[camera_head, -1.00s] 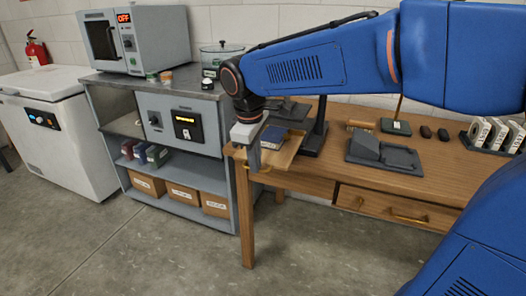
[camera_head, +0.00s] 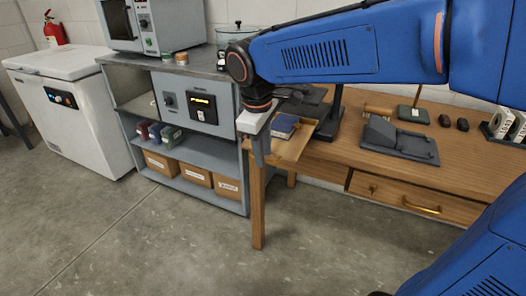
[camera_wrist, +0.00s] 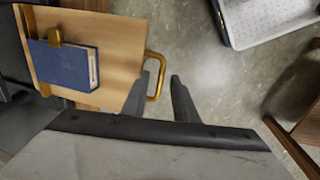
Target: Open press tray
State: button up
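The press tray (camera_head: 288,149) is a light wooden board at the table's left end, jutting out in front of the dark press (camera_head: 331,118). A blue book (camera_wrist: 68,64) lies on it, partly under a brass piece. In the wrist view, the tray (camera_wrist: 118,42) has a brass loop handle (camera_wrist: 161,66) on its edge. My gripper (camera_wrist: 160,76) is open, and the handle's outer bar shows between its fingertips. I cannot tell whether a finger touches it.
A wooden table (camera_head: 468,147) with a drawer (camera_head: 400,196) holds a grey device (camera_head: 400,139). A grey shelf unit (camera_head: 233,151) stands close left of my gripper. A white chest freezer (camera_head: 85,125) stands further left. The floor in front is clear.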

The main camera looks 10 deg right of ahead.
notch_tip(320, 180, up, 17)
jog(key=s+a, duration=0.1)
jog(key=s, duration=0.1)
jog(key=shift+s+a, duration=0.25)
jog(key=shift+a, duration=0.15)
dwell(0.3)
jog(key=s+d+f+m+t, duration=0.1)
jog(key=s+d+f+m, duration=0.4)
jog(key=s+d+f, duration=0.3)
jog(key=s+d+f+m+t+y, duration=0.1)
jog(key=s+d+f+m+t, duration=0.1)
jog(key=s+d+f+m, duration=0.4)
jog(key=s+d+f, duration=0.1)
jog(key=d+f, duration=0.4)
jog(key=f, duration=0.5)
jog(key=shift+s+d, duration=0.2)
jog(key=shift+s, duration=0.2)
dwell(0.7)
